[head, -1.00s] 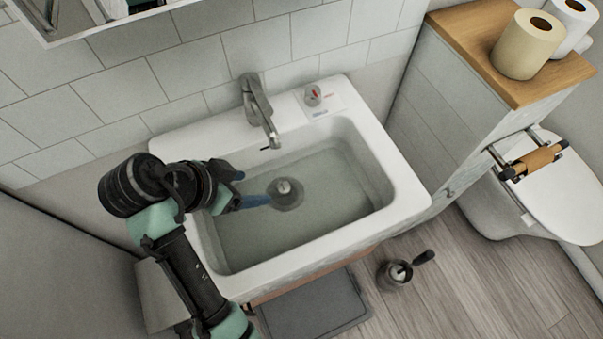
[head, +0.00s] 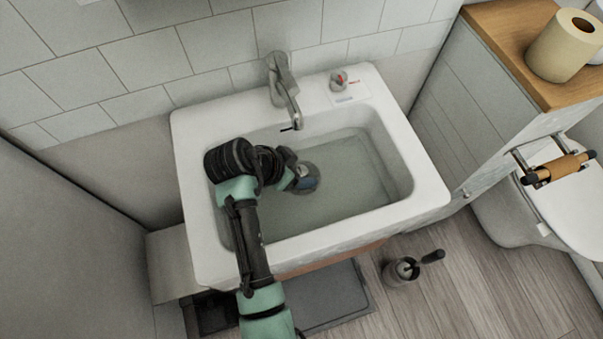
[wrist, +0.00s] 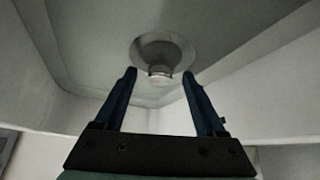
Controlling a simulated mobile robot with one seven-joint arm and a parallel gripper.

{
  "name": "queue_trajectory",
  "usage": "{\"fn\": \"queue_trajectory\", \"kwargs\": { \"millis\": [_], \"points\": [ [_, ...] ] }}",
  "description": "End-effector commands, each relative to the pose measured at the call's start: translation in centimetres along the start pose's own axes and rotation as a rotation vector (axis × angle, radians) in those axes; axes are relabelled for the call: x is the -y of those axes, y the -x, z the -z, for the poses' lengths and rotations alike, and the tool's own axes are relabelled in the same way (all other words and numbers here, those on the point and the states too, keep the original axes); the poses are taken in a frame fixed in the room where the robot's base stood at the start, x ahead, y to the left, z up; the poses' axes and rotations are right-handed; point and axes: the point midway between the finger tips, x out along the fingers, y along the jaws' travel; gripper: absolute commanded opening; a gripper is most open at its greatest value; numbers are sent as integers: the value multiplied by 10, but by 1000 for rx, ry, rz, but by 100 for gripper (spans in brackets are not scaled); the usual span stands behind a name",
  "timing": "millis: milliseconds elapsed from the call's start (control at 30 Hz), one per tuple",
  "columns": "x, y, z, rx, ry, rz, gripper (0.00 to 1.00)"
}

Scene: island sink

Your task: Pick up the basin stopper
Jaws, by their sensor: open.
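The basin stopper (wrist: 160,76) is a small pale round knob in the round grey drain recess (wrist: 160,46) of the basin floor. In the wrist view it shows between and a little beyond my two blue fingertips, with a gap on each side. My gripper (wrist: 159,74) is open and empty. In the head view my gripper (head: 304,183) is down inside the basin at the drain, and it and my wrist hide the stopper. I cannot tell whether a fingertip touches the recess.
The white sink (head: 430,190) has raised walls around my arm. The faucet (head: 284,90) reaches over the back of the basin near my wrist, with a knob (head: 338,80) to its right. The right part of the basin is free. A cabinet (head: 470,110) stands to the right.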

Motion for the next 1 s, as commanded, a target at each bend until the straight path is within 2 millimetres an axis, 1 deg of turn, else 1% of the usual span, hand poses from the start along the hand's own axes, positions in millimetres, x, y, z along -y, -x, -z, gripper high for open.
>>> {"fn": "queue_trajectory", "kwargs": {
  "millis": [233,633,1000],
  "points": [
    [0,-2,0,0,-1,1,73],
    [0,-2,0,0,-1,0,1],
    [1,1,2,-1,-1,2,0]
  ]
}}
